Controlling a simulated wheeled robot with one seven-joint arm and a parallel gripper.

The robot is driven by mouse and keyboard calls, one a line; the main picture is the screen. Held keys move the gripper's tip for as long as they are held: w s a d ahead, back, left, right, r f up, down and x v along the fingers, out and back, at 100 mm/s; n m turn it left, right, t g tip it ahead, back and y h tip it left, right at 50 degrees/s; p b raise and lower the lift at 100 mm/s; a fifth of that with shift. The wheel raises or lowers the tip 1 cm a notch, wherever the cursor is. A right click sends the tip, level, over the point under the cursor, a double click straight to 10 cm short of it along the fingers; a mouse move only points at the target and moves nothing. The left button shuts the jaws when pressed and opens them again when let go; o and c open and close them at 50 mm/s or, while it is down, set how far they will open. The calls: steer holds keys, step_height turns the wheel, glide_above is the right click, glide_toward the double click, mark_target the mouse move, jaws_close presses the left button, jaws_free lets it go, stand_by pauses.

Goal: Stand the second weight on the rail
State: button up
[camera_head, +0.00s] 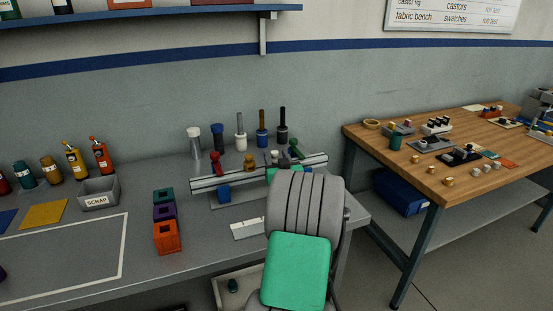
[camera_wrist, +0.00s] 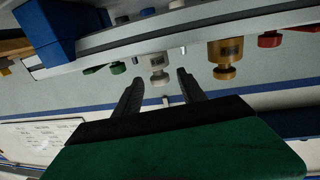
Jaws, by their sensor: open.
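A long metal rail (camera_head: 237,180) stands on the grey bench and crosses the top of the wrist view (camera_wrist: 200,38), tilted. Along it in the wrist view are a pale weight (camera_wrist: 158,62), a brass weight (camera_wrist: 225,57), a red-knobbed weight (camera_wrist: 270,40) and a green knob (camera_wrist: 118,68). The picture there is upside down. The brass weight (camera_head: 249,162) and red one (camera_head: 216,160) stand upright in the head view. Which is the second weight, I cannot tell. My gripper (camera_wrist: 157,84) is open and empty, its fingertips on either side of the pale weight's knob, apparently not touching. My arm hides the gripper in the head view.
A blue block (camera_head: 224,193) sits at the rail's front. Several upright tools (camera_head: 240,132) stand behind it. Coloured open blocks (camera_head: 166,236), a scrap bin (camera_head: 98,193) and bottles (camera_head: 102,155) are to the left. A wooden table (camera_head: 430,185) is at right.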

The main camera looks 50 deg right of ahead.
steer(key=shift+r+p, duration=0.25)
steer(key=shift+p, duration=0.05)
steer(key=b+v, duration=0.2)
steer(key=v, duration=1)
steer(key=shift+f, duration=0.15)
steer(key=shift+a, duration=0.1)
